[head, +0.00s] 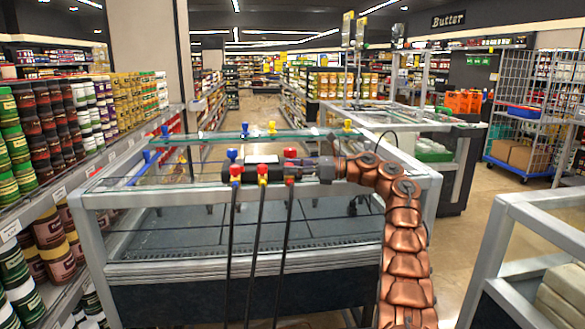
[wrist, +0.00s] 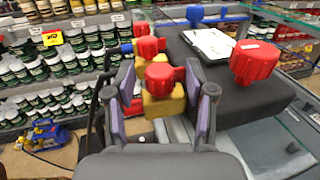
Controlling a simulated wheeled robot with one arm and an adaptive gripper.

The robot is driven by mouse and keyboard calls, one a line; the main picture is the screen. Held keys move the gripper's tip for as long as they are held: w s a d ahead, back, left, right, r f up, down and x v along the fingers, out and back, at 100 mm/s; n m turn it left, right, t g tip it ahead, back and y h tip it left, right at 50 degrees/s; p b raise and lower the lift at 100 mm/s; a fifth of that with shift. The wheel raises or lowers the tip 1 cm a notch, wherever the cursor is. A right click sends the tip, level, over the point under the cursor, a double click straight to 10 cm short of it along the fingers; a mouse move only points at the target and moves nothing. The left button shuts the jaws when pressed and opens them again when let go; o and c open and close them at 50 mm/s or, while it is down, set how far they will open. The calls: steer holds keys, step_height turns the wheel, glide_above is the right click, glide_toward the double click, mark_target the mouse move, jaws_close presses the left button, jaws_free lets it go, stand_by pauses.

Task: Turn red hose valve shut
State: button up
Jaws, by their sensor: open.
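A dark manifold (head: 265,161) lies on top of the glass case, with hoses hanging from its front. In the wrist view, a red knob (wrist: 159,75) on a yellow valve body (wrist: 163,104) sits between the fingers of my gripper (wrist: 160,88). The fingers stand on both sides of it, and contact is not clear. A second red knob (wrist: 148,48) is just beyond it. A larger red knob (wrist: 255,62) stands on the manifold to the right. In the head view, my gripper (head: 326,168) is at the manifold's right end, beside the red knobs (head: 290,153).
The glass-topped case (head: 130,190) is below the manifold. More coloured valves (head: 271,128) stand at the case's far edge. Stocked shelves (head: 60,130) line the left. A blue-and-yellow device (wrist: 45,136) is on the floor.

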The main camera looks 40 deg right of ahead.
jaws_close()
stand_by(0.5)
